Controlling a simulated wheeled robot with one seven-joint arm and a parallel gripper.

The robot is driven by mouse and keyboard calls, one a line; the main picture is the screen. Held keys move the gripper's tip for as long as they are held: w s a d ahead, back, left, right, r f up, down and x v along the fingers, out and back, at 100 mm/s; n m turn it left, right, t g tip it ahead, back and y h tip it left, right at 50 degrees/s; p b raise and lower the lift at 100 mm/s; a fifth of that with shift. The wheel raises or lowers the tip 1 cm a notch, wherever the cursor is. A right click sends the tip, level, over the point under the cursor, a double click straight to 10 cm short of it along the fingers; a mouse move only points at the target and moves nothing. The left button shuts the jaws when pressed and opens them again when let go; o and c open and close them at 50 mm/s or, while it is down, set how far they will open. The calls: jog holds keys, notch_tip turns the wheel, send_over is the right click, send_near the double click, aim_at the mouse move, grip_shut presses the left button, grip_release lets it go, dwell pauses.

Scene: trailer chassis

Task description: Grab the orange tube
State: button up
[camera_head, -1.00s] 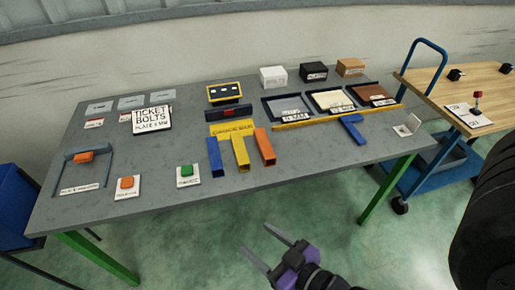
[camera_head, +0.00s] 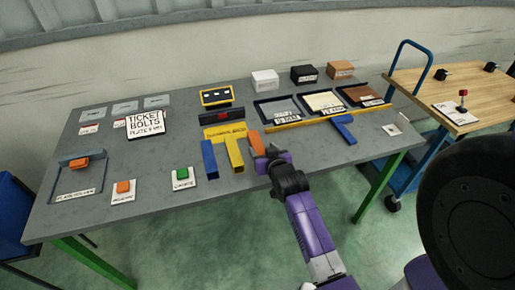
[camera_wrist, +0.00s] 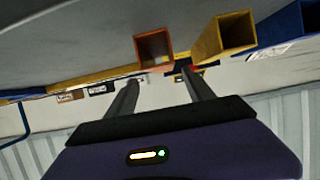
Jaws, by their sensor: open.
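The orange tube (camera_head: 256,141) lies on the grey table at the right end of a row of tubes, beside the yellow tube (camera_head: 234,154) and the blue tube (camera_head: 209,157). In the head view my gripper (camera_head: 268,153) is at its near end and hides part of it. In the wrist view the orange tube (camera_wrist: 153,47) shows its open square end, just beyond the gap between my two fingers (camera_wrist: 160,90). My gripper is open with nothing between the fingers. I cannot tell whether a finger touches the tube.
The grey table (camera_head: 90,200) also holds an orange button (camera_head: 123,187), a green button (camera_head: 182,174), several trays and boxes, and a long yellow bar (camera_head: 325,119) with another blue tube (camera_head: 343,130). A wooden-topped blue cart (camera_head: 435,95) stands right. A black wheel (camera_head: 470,215) is near right.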

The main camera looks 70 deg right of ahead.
aim_at(258, 146)
jog(key=shift+p+x, duration=0.35)
jog(key=shift+x, duration=2.7)
jog(key=shift+w+a+f, duration=0.1)
jog(key=shift+a+f, duration=0.1)
jog(key=shift+c, duration=0.4)
grip_shut()
